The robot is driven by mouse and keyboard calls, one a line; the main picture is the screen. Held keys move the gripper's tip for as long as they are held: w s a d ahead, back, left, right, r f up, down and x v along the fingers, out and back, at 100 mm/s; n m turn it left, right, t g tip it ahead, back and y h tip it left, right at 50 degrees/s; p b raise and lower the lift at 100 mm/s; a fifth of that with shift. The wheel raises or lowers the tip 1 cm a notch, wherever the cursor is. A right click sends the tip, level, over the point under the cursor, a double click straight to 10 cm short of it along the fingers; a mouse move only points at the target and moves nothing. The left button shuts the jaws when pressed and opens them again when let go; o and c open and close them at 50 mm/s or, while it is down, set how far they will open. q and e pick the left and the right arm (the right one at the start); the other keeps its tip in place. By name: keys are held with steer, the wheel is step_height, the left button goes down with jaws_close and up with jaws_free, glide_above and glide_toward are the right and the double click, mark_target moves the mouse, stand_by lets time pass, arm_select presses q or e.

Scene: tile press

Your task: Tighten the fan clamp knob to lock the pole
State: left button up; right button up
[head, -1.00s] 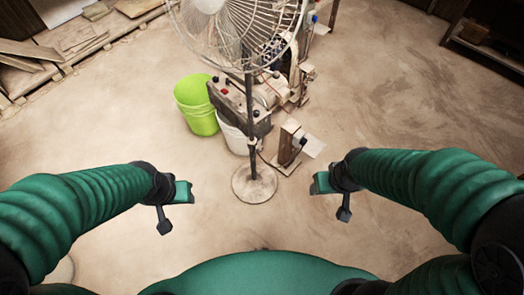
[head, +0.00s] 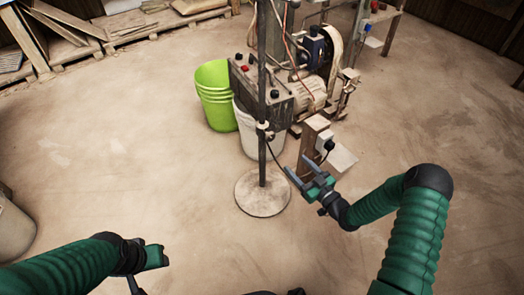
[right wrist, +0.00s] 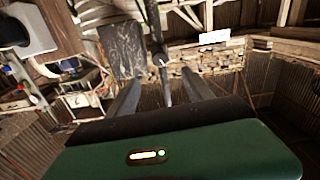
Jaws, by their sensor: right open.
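The fan's dark pole (head: 262,75) stands upright on a round pale base (head: 263,194). My right gripper (head: 298,165) is open and empty, to the right of the pole and a little below the clamp in the picture. In the right wrist view the dark pole (right wrist: 153,25) shows beyond and between the two open fingers (right wrist: 160,92), with a small light spot on it. My left gripper (head: 152,257) is low at the left; its fingers are not clear.
A wooden block stand (head: 314,140) is close behind my right gripper. Open floor lies to the left and right.

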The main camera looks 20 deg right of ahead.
mark_target(272, 138)
steer(key=b+x, duration=0.7)
steer(key=x, duration=0.9)
steer(key=shift+d+f, duration=0.1)
steer(key=shift+w, duration=0.35)
jaws_close()
